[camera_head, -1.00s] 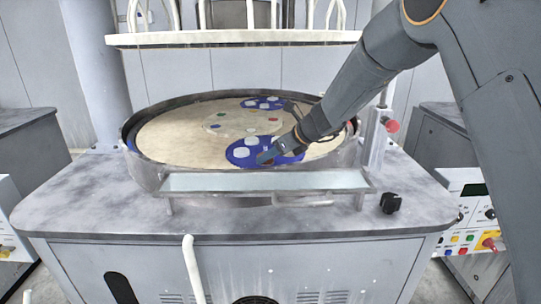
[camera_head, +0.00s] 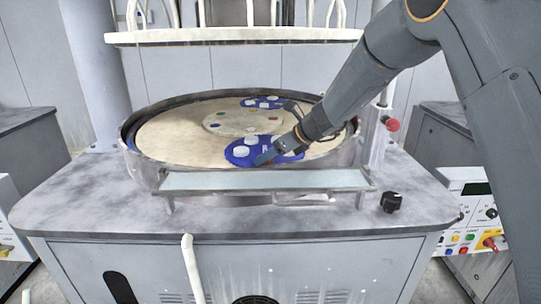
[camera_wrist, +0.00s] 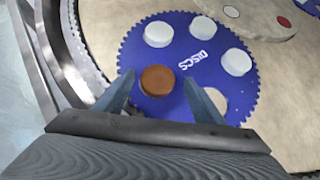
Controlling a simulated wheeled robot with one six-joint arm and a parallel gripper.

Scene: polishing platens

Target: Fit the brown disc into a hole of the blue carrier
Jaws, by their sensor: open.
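The blue carrier (camera_head: 236,158) is a toothed disc lying on the beige platen near its front rim. In the wrist view the carrier (camera_wrist: 182,100) holds several white discs, and a beige round opening (camera_wrist: 214,101) shows near its right side. The brown disc (camera_wrist: 157,80) lies flat at the carrier's left-front part; I cannot tell whether it is seated in a hole or rests on top. My gripper (camera_wrist: 158,84) is open, with one finger on each side of the brown disc and visible gaps. In the head view my gripper (camera_head: 264,157) reaches down over the carrier and hides part of it.
A second blue carrier (camera_head: 262,102) lies at the back of the platen. A raised metal rim (camera_head: 140,165) surrounds the platen, and a pale bar (camera_head: 262,180) runs across the front. A black knob (camera_head: 392,202) stands on the tabletop at right.

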